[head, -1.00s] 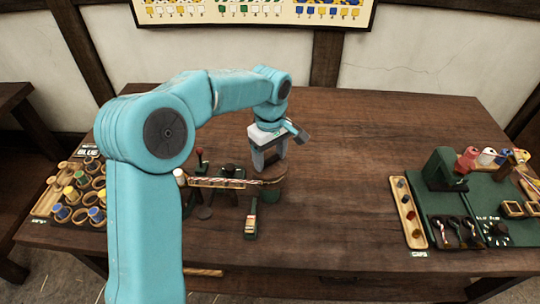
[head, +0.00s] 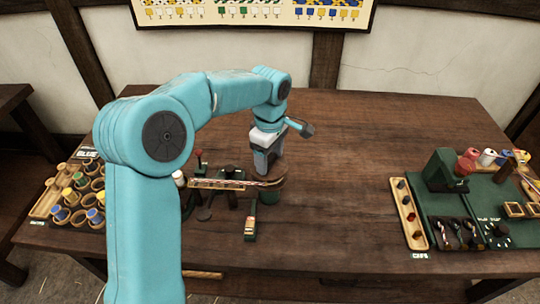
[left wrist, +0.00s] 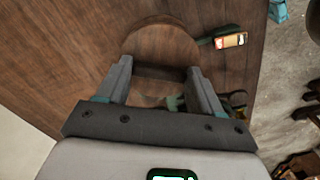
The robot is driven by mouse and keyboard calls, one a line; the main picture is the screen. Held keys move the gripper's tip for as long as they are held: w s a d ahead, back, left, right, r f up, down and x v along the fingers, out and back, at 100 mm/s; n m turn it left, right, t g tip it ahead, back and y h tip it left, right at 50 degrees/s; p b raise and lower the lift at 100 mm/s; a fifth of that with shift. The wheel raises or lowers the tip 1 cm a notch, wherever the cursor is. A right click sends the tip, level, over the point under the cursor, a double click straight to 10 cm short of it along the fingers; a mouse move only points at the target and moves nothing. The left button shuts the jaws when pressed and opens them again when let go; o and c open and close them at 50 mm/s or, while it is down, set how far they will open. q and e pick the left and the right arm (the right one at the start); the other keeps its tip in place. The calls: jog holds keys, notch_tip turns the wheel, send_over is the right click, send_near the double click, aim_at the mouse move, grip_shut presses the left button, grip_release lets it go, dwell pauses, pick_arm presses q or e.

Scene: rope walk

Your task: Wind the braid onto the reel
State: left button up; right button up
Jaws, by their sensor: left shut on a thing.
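The reel shows as a round brown wooden disc in the left wrist view (left wrist: 160,40). In the head view its dark rim (head: 278,185) shows below my left gripper, above a green base. My left gripper (head: 266,170) points down over the reel. In the left wrist view the fingers (left wrist: 158,74) stand on both sides of a dark part on the disc and are shut on it; its exact shape is partly hidden. The braid (head: 228,184), a thin pale and brown strand, runs along a wooden rail from the left towards the reel. My right gripper is not in view.
A small green tool with a pale label (head: 250,225) lies in front of the reel. Colored bobbins (head: 80,200) stand in a holder at the left. A green mat (head: 450,210) with a green device and parts is at the right. The table's middle right is clear.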

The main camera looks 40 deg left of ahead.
aim_at(269, 159)
pick_arm(q)
jog(key=shift+w+a+r, duration=0.1)
jog(key=shift+a+r, duration=0.1)
jog(key=shift+r, duration=0.05)
jog(key=o, duration=0.9)
jog(key=shift+o, duration=0.8)
jog(key=shift+f, duration=0.15)
jog(key=shift+d, duration=0.15)
jog(key=shift+r, duration=0.4)
notch_tip(269, 159, up, 16)
jog(key=p, duration=0.2)
jog(key=shift+f, duration=0.2)
